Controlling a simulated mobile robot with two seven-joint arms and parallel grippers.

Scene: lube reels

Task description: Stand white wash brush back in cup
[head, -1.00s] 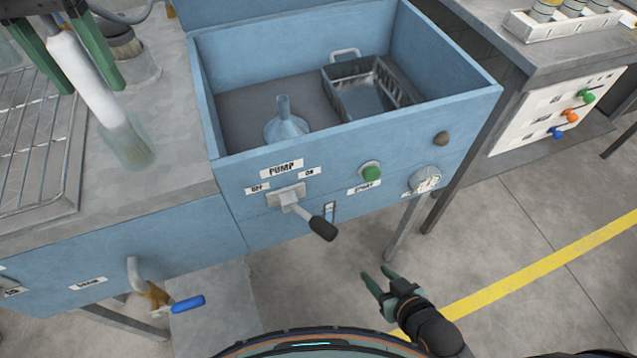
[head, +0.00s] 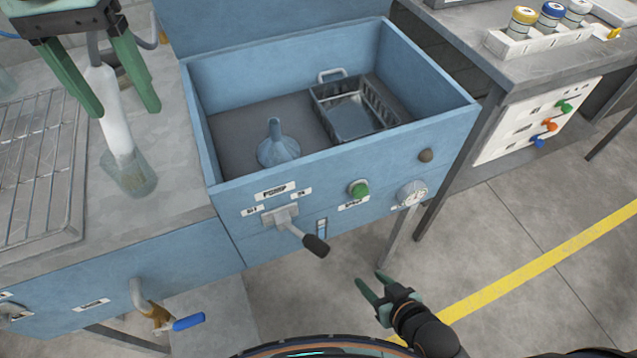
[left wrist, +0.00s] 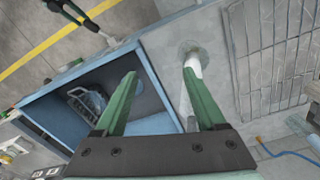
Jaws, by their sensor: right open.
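The white wash brush (head: 116,118) stands bristle end down inside the clear cup (head: 134,186) on the grey bench, leaning to the left. In the left wrist view the brush (left wrist: 193,64) and the cup (left wrist: 203,50) show beside one finger, which partly covers the brush. My left gripper (head: 125,110) is open above the cup, its green fingers apart; it also shows in the left wrist view (left wrist: 161,74). Whether a finger touches the brush I cannot tell. My right gripper (head: 368,283) is open and empty, low in front of the blue cabinet.
A wire rack (head: 40,165) lies left of the cup. A blue basin (head: 195,135) to the right holds a funnel (head: 277,147) and a grey basket (head: 352,110). A pump lever (head: 314,244) and a blue-handled tap (head: 188,322) stick out in front.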

